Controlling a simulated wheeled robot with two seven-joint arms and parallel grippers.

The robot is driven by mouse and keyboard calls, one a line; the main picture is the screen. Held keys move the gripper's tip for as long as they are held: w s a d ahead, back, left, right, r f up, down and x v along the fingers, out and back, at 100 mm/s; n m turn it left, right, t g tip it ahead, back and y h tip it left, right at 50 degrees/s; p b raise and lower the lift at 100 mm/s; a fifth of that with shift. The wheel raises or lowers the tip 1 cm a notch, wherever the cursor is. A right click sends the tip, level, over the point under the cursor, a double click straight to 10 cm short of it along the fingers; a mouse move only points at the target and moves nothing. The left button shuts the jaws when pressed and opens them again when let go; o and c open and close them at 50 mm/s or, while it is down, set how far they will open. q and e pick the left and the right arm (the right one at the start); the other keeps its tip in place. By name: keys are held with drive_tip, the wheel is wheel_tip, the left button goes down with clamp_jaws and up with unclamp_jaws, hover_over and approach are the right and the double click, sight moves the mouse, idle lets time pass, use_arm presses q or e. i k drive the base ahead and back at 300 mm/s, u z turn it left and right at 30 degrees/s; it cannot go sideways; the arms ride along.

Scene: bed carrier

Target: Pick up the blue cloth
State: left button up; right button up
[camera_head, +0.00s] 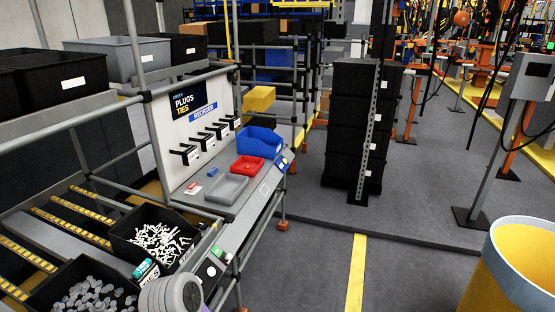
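I cannot make out a blue cloth in the head view. The blue things I see on the workstation are a blue bin (258,143) at the far end of its work surface and a small blue item (212,171) too small to identify. Neither of my grippers shows in this view. A rounded grey part at the bottom edge hides a bit of the workstation's near side.
Red (247,167) and grey (226,189) trays lie on the workstation. Black bins with white pieces (160,238) and grey pieces (88,296) stand at lower left. A black crate stack (358,125) and a yellow container (515,265) stand right.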

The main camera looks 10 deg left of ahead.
sight(212, 172)
drive_tip(key=z, duration=0.25)
drive_tip(key=i, duration=2)
drive_tip(key=u, duration=0.35)
